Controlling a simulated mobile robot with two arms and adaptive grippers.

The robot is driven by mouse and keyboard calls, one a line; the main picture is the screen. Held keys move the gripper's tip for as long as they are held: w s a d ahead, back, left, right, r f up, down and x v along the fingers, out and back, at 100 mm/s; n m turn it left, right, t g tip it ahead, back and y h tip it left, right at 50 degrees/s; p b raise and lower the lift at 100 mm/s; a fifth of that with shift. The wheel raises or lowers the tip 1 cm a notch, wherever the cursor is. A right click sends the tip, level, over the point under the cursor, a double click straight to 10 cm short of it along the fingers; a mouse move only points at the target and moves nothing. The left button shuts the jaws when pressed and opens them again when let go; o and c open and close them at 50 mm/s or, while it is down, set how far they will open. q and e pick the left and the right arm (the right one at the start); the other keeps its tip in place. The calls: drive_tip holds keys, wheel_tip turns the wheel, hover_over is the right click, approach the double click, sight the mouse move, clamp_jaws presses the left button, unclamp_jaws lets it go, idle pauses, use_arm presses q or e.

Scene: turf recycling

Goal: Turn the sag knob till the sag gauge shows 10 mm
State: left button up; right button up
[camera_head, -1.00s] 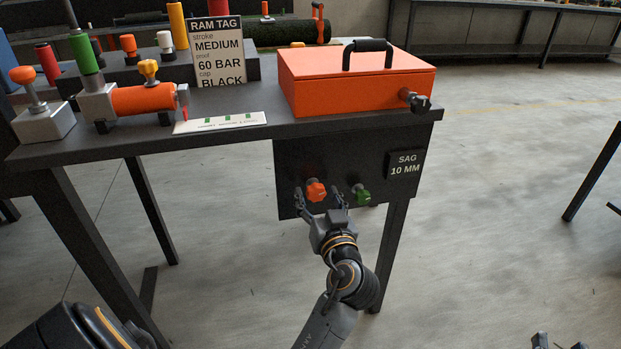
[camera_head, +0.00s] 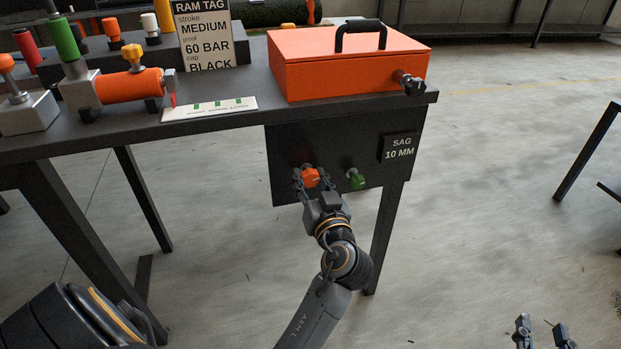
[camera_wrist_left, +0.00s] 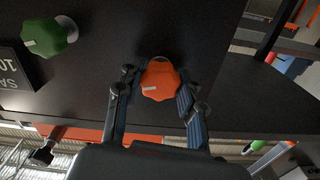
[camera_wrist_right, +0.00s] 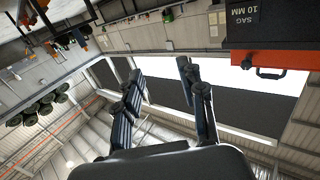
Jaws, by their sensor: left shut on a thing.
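An orange knob (camera_head: 311,178) and a green knob (camera_head: 356,180) stick out of a dark panel (camera_head: 285,150) under the table. A dark plate (camera_head: 399,149) right of them reads SAG 10 MM. No label shows which knob is the sag knob. My left gripper (camera_head: 312,184) is shut on the orange knob; the left wrist view shows this knob (camera_wrist_left: 160,78) between its fingers, with a pale mark on its face. The green knob (camera_wrist_left: 50,38) stands apart. My right gripper (camera_head: 541,334) is open and empty, away from the panel; its spread fingers (camera_wrist_right: 160,90) show in the right wrist view.
An orange box (camera_head: 348,75) with a black handle stands on the table (camera_head: 215,128) above the panel. A RAM TAG sign (camera_head: 205,38), an orange cylinder (camera_head: 130,86) and a white strip (camera_head: 210,109) are left of it.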

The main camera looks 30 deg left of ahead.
use_arm(q)
drive_tip(key=shift+m, duration=0.6)
use_arm(e)
drive_tip(key=f, duration=0.1)
drive_tip(key=g, duration=0.1)
drive_tip(key=f, duration=0.1)
drive_tip(key=shift+s+d+f+g, duration=0.25)
drive_tip(key=shift+d+f+g, duration=0.05)
drive_tip(key=shift+f, duration=0.05)
use_arm(q)
drive_tip(key=shift+r, duration=0.1)
drive_tip(key=o, duration=1.2)
use_arm(e)
drive_tip(key=shift+f, duration=0.1)
